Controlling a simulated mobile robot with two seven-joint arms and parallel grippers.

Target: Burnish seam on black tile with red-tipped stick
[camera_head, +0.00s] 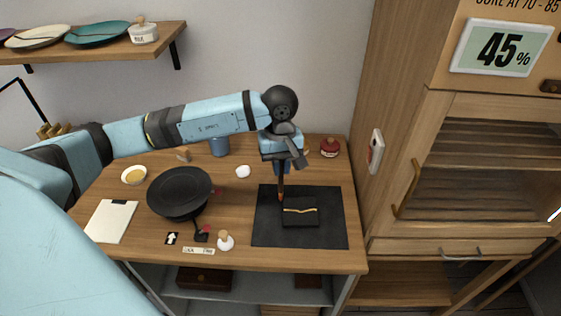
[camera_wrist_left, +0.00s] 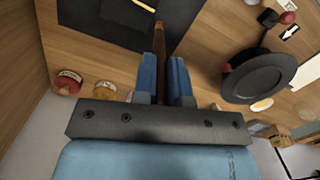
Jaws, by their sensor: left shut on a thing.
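The black tile (camera_head: 300,218) lies on a dark mat (camera_head: 270,236) on the wooden table, with a wavy gold seam (camera_head: 301,210) across its upper part. My left gripper (camera_head: 282,172) points down above the tile's upper left and is shut on a brown stick (camera_head: 281,188). The stick hangs down, its reddish lower end near the left end of the seam; I cannot tell whether it touches. In the left wrist view, the stick (camera_wrist_left: 159,50) sits between the two blue fingers (camera_wrist_left: 163,80), and part of the gold seam (camera_wrist_left: 144,5) shows at the top. My right gripper is out of view.
Left of the mat are a black round pan-like dish (camera_head: 180,190), a clipboard (camera_head: 112,220) and a small corked white jar (camera_head: 225,241). A blue cup (camera_head: 219,147) and a red jar (camera_head: 330,147) stand at the back. A wooden cabinet (camera_head: 470,180) rises on the right.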

